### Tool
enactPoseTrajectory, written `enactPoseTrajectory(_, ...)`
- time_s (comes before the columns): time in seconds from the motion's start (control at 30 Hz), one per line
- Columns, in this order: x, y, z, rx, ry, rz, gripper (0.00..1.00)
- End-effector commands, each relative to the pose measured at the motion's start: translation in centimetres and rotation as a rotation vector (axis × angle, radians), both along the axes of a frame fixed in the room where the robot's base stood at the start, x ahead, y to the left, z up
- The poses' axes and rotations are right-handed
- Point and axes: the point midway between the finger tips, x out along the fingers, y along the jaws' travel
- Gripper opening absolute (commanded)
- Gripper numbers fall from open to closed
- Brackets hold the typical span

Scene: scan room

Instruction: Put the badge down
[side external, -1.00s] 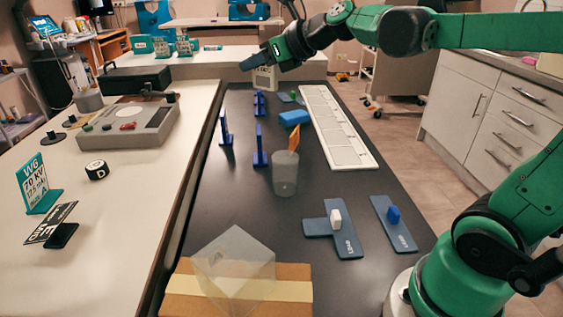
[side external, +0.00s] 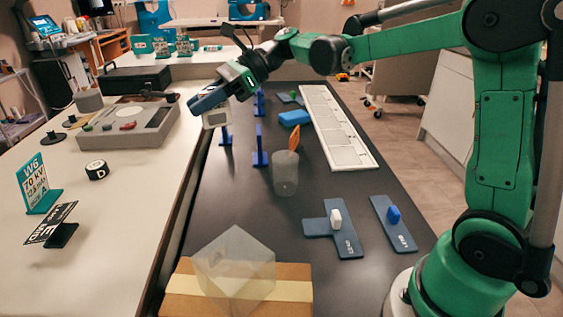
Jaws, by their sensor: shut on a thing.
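The badge (side external: 216,119) is a small pale plate with a grey panel. It hangs just under the front end of my gripper (side external: 209,106), which is shut on it. My gripper is above the right edge of the pale counter, near the dark table's left side. The badge appears to be in the air, clear of the surfaces. The fingertips are partly hidden by the gripper body.
The dark table (side external: 215,215) holds blue uprights (side external: 260,148), a grey cup (side external: 285,175) with an orange piece, and a clear box (side external: 235,262) on cardboard. On the pale counter (side external: 120,225) stand a grey console (side external: 130,123), a black roll (side external: 97,170) and signs (side external: 40,185).

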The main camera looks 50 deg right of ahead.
Motion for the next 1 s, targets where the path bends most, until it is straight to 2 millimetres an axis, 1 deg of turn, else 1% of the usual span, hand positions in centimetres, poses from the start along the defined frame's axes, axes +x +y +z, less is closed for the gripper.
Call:
enactPoseTrajectory(0.17,0.0,0.0,-3.8,-0.001,0.001,0.006,0.0)
enactPoseTrajectory(0.37,0.0,0.0,-9.2,-0.001,0.001,0.004,0.0)
enactPoseTrajectory(0.4,0.0,0.0,-10.3,-0.001,0.001,0.004,0.0)
enactPoseTrajectory(0.5,0.0,0.0,-12.8,-0.001,0.001,0.003,0.0)
enactPoseTrajectory(0.6,0.0,0.0,-14.5,-0.001,0.001,0.003,0.0)
enactPoseTrajectory(0.7,0.0,0.0,-15.5,-0.001,0.001,0.003,0.0)
enactPoseTrajectory(0.83,0.0,0.0,-16.3,-0.001,0.001,0.003,0.0)
enactPoseTrajectory(1.0,0.0,0.0,-18.5,-0.001,0.001,0.003,0.0)
